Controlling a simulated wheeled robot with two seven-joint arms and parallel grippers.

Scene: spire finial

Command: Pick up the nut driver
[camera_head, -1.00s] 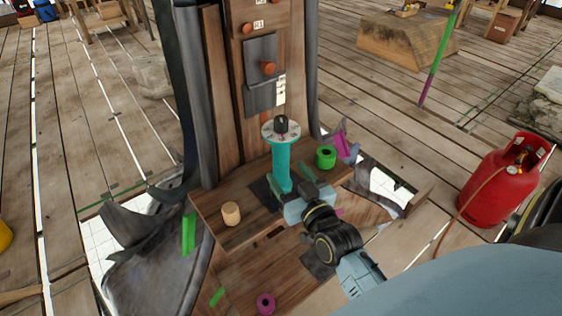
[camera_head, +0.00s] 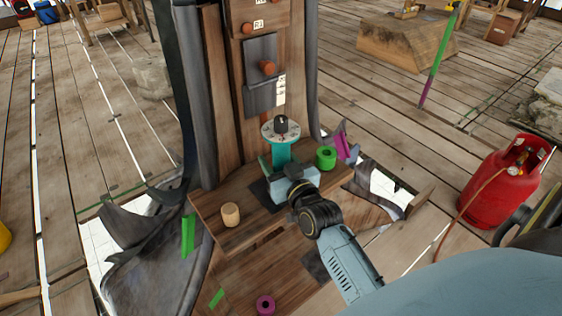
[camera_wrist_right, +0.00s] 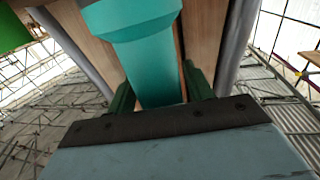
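The teal upright piece, which I take to be the nut driver (camera_head: 281,154), stands on the wooden ledge in front of the column. A pale marked disc with a black knob shows at its top. My right gripper (camera_head: 281,166) is low at its shaft, and the gripper body hides its lower end. In the right wrist view the teal shaft (camera_wrist_right: 158,85) rises between the two dark green fingers. They lie close along both sides of it; whether they press on it I cannot tell. My left gripper is out of view.
A wooden cylinder (camera_head: 231,214) stands left on the ledge (camera_head: 250,232). A green ring-shaped piece (camera_head: 326,157) and a purple piece (camera_head: 342,145) are right of the teal piece. A magenta ring (camera_head: 265,305) lies lower. A red gas cylinder (camera_head: 500,185) stands at right.

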